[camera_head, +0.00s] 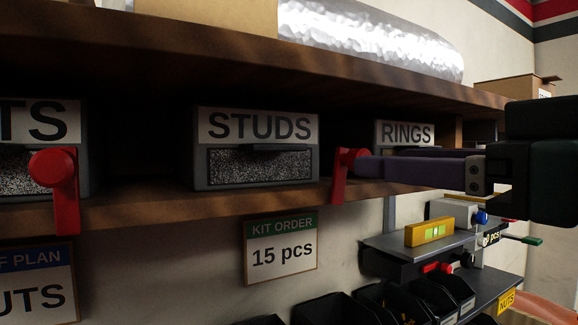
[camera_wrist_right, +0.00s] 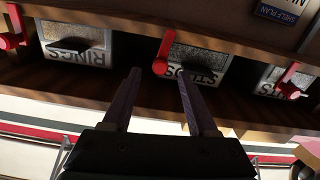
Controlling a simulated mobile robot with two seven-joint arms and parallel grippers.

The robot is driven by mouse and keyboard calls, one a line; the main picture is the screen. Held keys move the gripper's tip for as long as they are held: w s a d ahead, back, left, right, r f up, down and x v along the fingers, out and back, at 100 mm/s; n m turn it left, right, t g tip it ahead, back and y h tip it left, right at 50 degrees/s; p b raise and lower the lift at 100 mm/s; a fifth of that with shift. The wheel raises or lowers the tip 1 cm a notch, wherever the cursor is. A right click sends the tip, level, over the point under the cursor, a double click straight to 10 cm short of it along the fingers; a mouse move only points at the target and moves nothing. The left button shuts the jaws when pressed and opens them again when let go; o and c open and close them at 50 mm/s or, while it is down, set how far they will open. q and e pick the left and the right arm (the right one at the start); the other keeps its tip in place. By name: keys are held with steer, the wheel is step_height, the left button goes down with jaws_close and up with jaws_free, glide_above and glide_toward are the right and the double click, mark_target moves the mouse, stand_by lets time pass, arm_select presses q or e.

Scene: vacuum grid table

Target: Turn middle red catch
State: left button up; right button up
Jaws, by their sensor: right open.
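The middle red catch (camera_head: 340,183) is on the shelf front between the STUDS bin (camera_head: 199,150) and the RINGS bin (camera_head: 404,133). Its lever hangs down from its round hub. My right gripper (camera_head: 362,166) reaches in from the right, its fingers level with the hub. In the right wrist view, which is upside down, the open fingers (camera_wrist_right: 158,76) lie to either side of the middle catch (camera_wrist_right: 166,46), with the hub just past the fingertips. Whether they touch it I cannot tell. My left gripper is not in view.
Another red catch (camera_head: 66,190) hangs at the left; a third (camera_wrist_right: 12,40) shows beside RINGS in the wrist view. A KIT ORDER sign (camera_head: 281,250) hangs below the shelf (camera_head: 150,205). Black bins (camera_head: 385,300) and a small grey rack (camera_head: 400,262) stand lower right.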

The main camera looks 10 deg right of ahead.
mark_target(346, 160)
steer(key=b+x, duration=0.2)
steer(key=x, duration=0.5)
steer(key=shift+w+a, duration=0.15)
steer(key=shift+w, duration=0.2)
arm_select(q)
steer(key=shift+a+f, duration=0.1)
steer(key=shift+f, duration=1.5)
arm_select(e)
steer(key=shift+w+a, duration=0.2)
steer(key=shift+w, duration=0.25)
steer(key=c, duration=0.9)
jaws_close()
steer(key=shift+f, duration=0.1)
